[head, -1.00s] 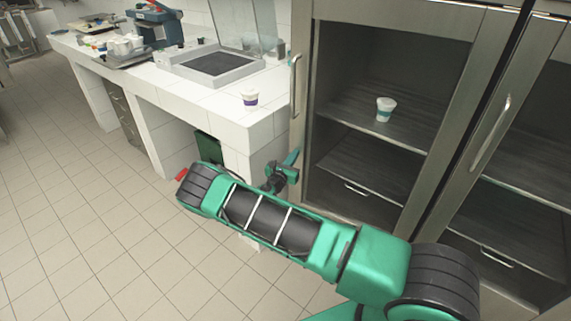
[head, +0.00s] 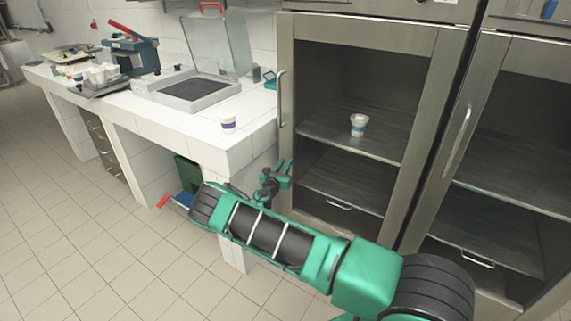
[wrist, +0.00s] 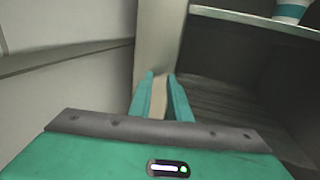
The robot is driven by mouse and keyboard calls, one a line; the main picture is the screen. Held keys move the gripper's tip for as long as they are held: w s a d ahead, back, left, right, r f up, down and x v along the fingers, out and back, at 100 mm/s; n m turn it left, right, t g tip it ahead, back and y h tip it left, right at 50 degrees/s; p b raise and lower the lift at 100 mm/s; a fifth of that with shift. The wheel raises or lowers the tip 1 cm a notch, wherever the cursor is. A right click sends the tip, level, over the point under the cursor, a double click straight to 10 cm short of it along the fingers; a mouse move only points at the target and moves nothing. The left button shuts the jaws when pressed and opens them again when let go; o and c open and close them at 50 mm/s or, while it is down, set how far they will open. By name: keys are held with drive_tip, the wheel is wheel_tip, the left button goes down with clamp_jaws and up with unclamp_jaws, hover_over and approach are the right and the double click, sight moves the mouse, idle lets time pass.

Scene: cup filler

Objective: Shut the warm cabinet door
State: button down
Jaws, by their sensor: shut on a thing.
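The warm cabinet door (head: 428,110) is the steel-framed front of the left cabinet, with a clear middle. Its vertical handle (head: 282,98) is on its left edge. I cannot tell from the head view whether it stands slightly ajar. My gripper (head: 284,172) is at the left edge, below the handle. In the wrist view my gripper (wrist: 159,92) has both teal fingers on either side of a narrow pale upright part, which looks like the door's edge. Their tips are close together on it. The exact contact is partly hidden.
A cup (head: 358,124) stands on the shelf inside the cabinet. A second cabinet door (head: 500,130) is to the right. The tiled floor (head: 70,250) at left is mostly clear.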

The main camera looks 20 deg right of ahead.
drive_tip(key=w+a+v, duration=0.2)
drive_tip(key=a+v, duration=0.1)
drive_tip(key=v, duration=1)
drive_tip(key=s+d+r+m+g+h, duration=0.1)
drive_tip(key=s+d+r+m+g, duration=0.3)
drive_tip(key=d+m, duration=0.25)
drive_tip(key=s+d+r+m+g, duration=0.4)
drive_tip(key=d+m+g, duration=0.1)
drive_tip(key=d, duration=0.3)
drive_tip(key=s+d+r+m+g+y, duration=0.2)
drive_tip(key=s+d+r+m, duration=0.15)
drive_tip(key=s+m, duration=0.2)
drive_tip(key=s+d+r+m+g+y, duration=0.2)
drive_tip(key=s+d+r+m+g, duration=0.15)
drive_tip(key=s, duration=0.35)
drive_tip(key=s+a+r+m+y, duration=0.3)
drive_tip(key=s+r+m, duration=0.1)
drive_tip(key=s, duration=0.7)
drive_tip(key=s+a+r+m+y, duration=0.2)
drive_tip(key=s+r+m, duration=0.3)
drive_tip(key=s, duration=0.6)
drive_tip(key=s+a+r+m+t+y, duration=0.1)
drive_tip(key=s+a+r+m+y, duration=0.2)
drive_tip(key=s, duration=0.8)
wheel_tip(320, 180, up, 2)
drive_tip(key=shift+s+a+r+m+y, duration=0.2)
drive_tip(key=shift+a+m+y, duration=0.1)
drive_tip(key=shift+m+y, duration=0.35)
